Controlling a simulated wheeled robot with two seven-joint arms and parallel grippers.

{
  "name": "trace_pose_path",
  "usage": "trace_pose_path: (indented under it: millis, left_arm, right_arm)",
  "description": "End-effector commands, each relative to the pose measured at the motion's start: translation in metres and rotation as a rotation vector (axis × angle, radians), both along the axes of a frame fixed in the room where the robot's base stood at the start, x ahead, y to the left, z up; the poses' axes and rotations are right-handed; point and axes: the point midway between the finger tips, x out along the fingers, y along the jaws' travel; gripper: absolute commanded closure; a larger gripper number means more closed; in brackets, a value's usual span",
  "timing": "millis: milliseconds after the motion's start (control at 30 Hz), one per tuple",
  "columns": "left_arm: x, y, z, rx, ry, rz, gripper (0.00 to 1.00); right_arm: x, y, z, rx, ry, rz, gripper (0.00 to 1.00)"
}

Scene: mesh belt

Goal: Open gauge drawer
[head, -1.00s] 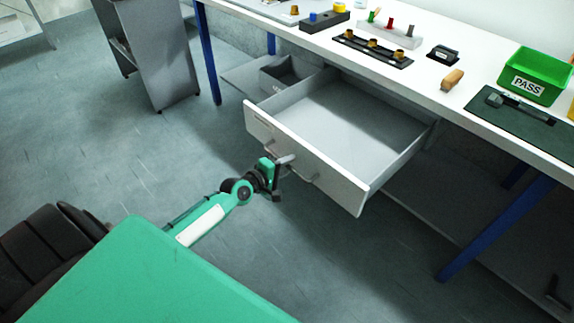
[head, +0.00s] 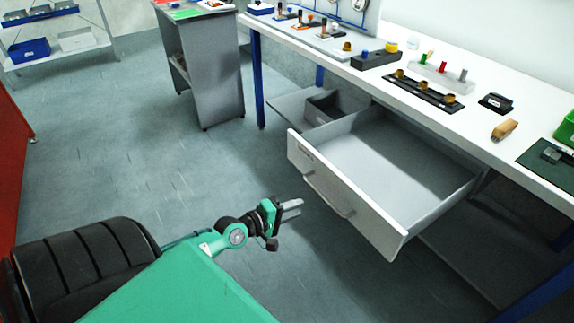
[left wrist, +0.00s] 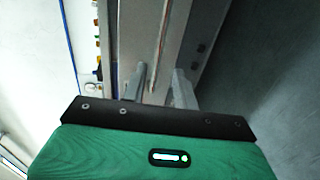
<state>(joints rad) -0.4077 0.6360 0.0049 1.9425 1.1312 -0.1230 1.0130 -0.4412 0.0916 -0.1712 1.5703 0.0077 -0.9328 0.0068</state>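The drawer (head: 375,222) is grey with a white-edged front. It is pulled far out from under the white workbench, and its inside looks empty. Its bar handle (head: 328,196) is on the front panel. My left gripper (head: 301,207) is in front of the drawer, left of and below the handle, apart from it and empty. In the left wrist view its two fingers (left wrist: 159,82) stand apart with a gap between them. My right gripper is not in view.
The workbench (head: 450,125) carries a black strip with brass pieces (head: 425,91) and a wooden-looking piece (head: 504,130). A small grey bin (head: 325,106) sits left of the drawer. A grey cabinet (head: 205,70) stands at the back left. The floor (head: 130,150) left of the drawer is clear.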

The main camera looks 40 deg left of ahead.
Motion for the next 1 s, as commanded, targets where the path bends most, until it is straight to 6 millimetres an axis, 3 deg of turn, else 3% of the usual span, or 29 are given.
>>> trace_pose_path:
  millis: [300,867,1000]
  left_arm:
    - [-0.019,0.006,0.004,0.0,0.001,0.0,0.71]
    - [-0.02,0.006,0.004,0.0,0.0,0.0,0.71]
    - [-0.02,0.012,-0.009,0.04,0.017,0.011,0.71]
  right_arm:
    - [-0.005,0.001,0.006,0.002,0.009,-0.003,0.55]
    - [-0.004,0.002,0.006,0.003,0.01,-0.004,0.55]
    - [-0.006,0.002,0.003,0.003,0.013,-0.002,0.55]
